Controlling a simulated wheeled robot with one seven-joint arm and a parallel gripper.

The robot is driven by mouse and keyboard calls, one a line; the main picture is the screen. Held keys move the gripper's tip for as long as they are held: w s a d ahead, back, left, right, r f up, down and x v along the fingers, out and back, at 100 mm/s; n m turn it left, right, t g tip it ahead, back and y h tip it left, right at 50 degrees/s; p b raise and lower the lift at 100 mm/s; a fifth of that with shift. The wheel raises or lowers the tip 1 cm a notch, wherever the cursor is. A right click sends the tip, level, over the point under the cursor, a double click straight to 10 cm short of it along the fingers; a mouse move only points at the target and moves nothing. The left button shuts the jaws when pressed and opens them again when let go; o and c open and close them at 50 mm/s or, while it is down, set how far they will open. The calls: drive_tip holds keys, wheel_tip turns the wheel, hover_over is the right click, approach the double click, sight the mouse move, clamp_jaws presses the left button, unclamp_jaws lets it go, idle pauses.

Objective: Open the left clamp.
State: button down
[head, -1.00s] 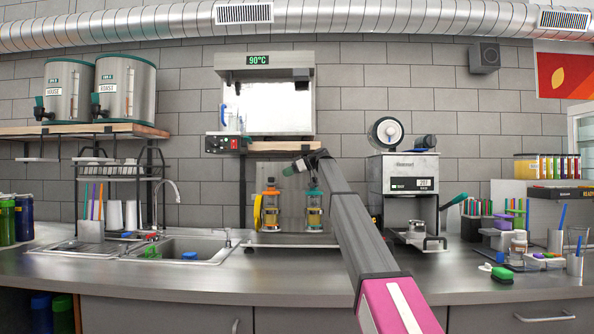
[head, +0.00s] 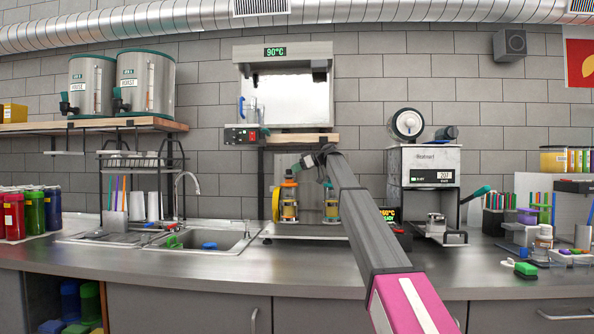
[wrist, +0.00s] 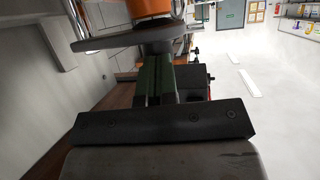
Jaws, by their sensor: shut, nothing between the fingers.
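I cannot make out a clamp for certain. My gripper (head: 297,167) is shut and empty, just above and beside the orange top. In the wrist view its green fingers (wrist: 155,82) reach toward a grey plate (wrist: 135,40) under an orange part (wrist: 148,8). Whether they touch is unclear.
The heater box (head: 285,90) with its shelf is close above my gripper. A small display (head: 389,214) and a grinder-like machine (head: 430,180) stand to the right. The sink (head: 207,236) lies left. The front of the counter (head: 300,278) is clear.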

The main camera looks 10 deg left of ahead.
sight(286, 175)
drive_tip(key=shift+s+a+m+t+h, duration=0.3)
drive_tip(key=shift+s+a+m+t, duration=0.1)
drive_tip(key=shift+a+m+t, duration=0.45)
drive_tip(key=shift+s+a+m+t+h, duration=0.15)
drive_tip(key=shift+a+m+t+h, duration=0.15)
drive_tip(key=shift+a+m+t, duration=0.45)
drive_tip(key=shift+a+m+t+h, duration=0.6)
drive_tip(key=shift+a+m+t, duration=0.1)
drive_tip(key=shift+m+t, duration=0.25)
drive_tip(key=shift+w+a+m+t+h, duration=0.2)
drive_tip(key=shift+a+m+t+h, duration=0.35)
drive_tip(key=shift+a+m+t, duration=0.1)
drive_tip(key=shift+w+a+m+t+h, duration=0.2)
drive_tip(key=shift+a+m+t+h, duration=0.35)
drive_tip(key=shift+m+t, duration=0.05)
drive_tip(key=w+a+m+t+h, duration=0.2)
drive_tip(key=w+a+m+h, duration=0.2)
drive_tip(key=a+m+h, duration=0.1)
drive_tip(key=shift+w+m+t+h, duration=0.3)
drive_tip(key=shift+w+t, duration=0.05)
drive_tip(key=shift+t, duration=0.05)
drive_tip(key=shift+w+a+r, duration=0.1)
drive_tip(key=shift+w+a, duration=0.05)
drive_tip(key=shift+r, duration=0.1)
